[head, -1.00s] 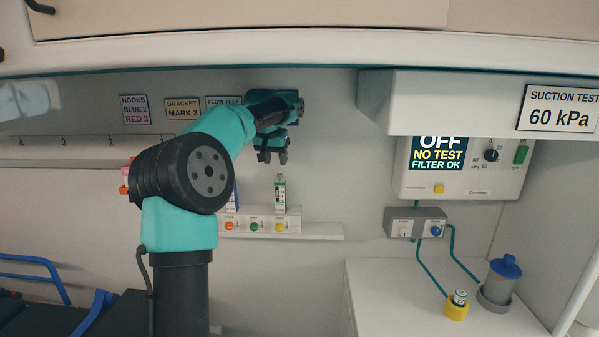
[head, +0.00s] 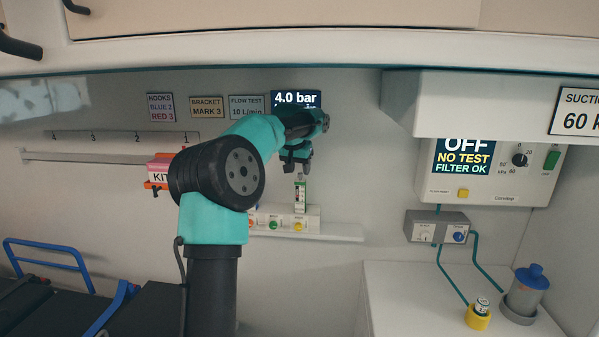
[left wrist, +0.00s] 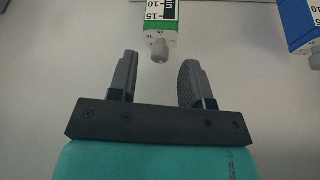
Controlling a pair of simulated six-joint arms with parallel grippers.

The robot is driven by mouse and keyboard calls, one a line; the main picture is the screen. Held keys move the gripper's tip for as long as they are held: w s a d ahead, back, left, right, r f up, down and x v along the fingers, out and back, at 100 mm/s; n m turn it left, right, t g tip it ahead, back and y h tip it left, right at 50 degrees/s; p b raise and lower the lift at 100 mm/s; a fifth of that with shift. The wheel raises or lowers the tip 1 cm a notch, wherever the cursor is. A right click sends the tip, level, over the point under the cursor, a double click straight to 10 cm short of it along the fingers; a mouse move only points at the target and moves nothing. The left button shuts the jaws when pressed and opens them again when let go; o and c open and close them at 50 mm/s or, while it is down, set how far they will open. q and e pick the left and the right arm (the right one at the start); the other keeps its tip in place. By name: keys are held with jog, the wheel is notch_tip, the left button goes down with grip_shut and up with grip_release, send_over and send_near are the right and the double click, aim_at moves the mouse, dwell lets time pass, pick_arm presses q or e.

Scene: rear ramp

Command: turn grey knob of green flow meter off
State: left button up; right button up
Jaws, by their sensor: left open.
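The green flow meter (head: 300,196) stands upright on the wall unit, below my left gripper (head: 296,160) in the head view. In the left wrist view, the green flow meter (left wrist: 163,17) enters from the top edge. Its pale grey knob (left wrist: 160,51) points toward my left gripper (left wrist: 160,60). The fingers are open, one on each side of the knob in the picture. Gaps show on both sides; I cannot tell the depth between them. My right gripper is not in view.
A blue flow meter (left wrist: 299,22) is at the right of the wrist view. A shelf (head: 335,233) runs below the outlets. A screen (head: 296,99) reading 4.0 bar is behind my arm. The suction unit (head: 490,175) and a counter (head: 400,295) are at the right.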

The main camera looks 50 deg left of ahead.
pick_arm(q)
jog(key=shift+x, duration=0.8)
jog(key=shift+c, duration=0.3)
grip_shut()
